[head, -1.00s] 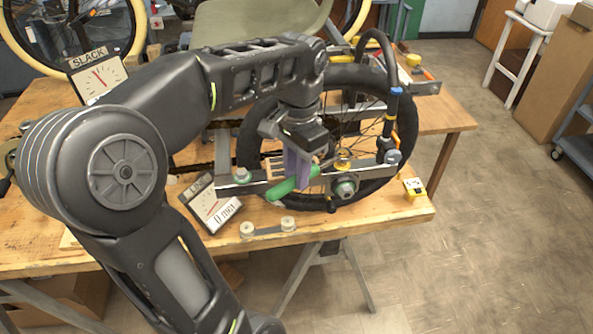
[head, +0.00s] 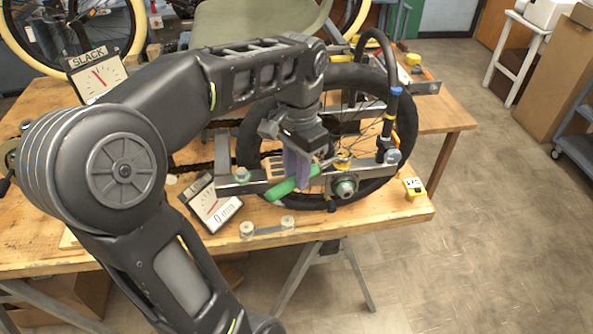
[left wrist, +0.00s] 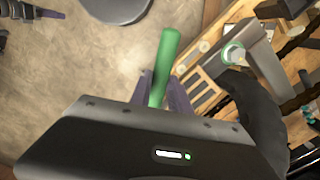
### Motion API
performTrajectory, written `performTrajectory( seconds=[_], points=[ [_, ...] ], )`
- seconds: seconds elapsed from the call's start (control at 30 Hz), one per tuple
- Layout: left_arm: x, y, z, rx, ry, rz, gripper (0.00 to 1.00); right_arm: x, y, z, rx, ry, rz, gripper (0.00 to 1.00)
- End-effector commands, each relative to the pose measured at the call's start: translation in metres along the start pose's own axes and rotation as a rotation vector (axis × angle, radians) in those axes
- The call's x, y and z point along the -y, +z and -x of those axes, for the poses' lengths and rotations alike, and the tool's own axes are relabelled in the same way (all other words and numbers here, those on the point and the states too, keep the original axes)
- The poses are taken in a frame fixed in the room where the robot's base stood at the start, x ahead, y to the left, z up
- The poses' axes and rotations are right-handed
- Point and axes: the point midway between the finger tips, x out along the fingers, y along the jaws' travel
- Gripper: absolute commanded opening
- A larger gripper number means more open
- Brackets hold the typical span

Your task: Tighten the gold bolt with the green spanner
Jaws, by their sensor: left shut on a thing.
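The green spanner (head: 283,189) lies slantwise, its green handle low on the left and its metal end up on the right. My left gripper (head: 297,172) is shut on the handle. The spanner's metal end is at the gold bolt (head: 343,161), on the frame bar in front of the wheel. I cannot tell whether its jaw is around the bolt or only beside it. In the left wrist view the green handle (left wrist: 166,60) sticks out between the purple fingers (left wrist: 160,92); the gold bolt cannot be made out there. My right gripper is not in view.
The black wheel (head: 260,120) stands behind the metal frame bar (head: 235,188). A dial gauge (head: 212,206), a SLACK gauge (head: 95,75) and a yellow block (head: 413,188) are on the bench.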

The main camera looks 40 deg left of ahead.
Motion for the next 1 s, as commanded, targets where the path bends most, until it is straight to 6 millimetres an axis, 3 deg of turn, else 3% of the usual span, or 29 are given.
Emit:
performTrajectory(
  seconds=[0.53, 1.0],
  points=[
    [0.000, -0.001, -0.012, -0.001, 0.000, 0.000, 0.00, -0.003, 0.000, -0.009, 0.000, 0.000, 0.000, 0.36],
    [0.000, 0.000, 0.001, 0.000, 0.000, 0.000, 0.00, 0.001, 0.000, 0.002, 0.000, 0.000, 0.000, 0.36]
  ],
)
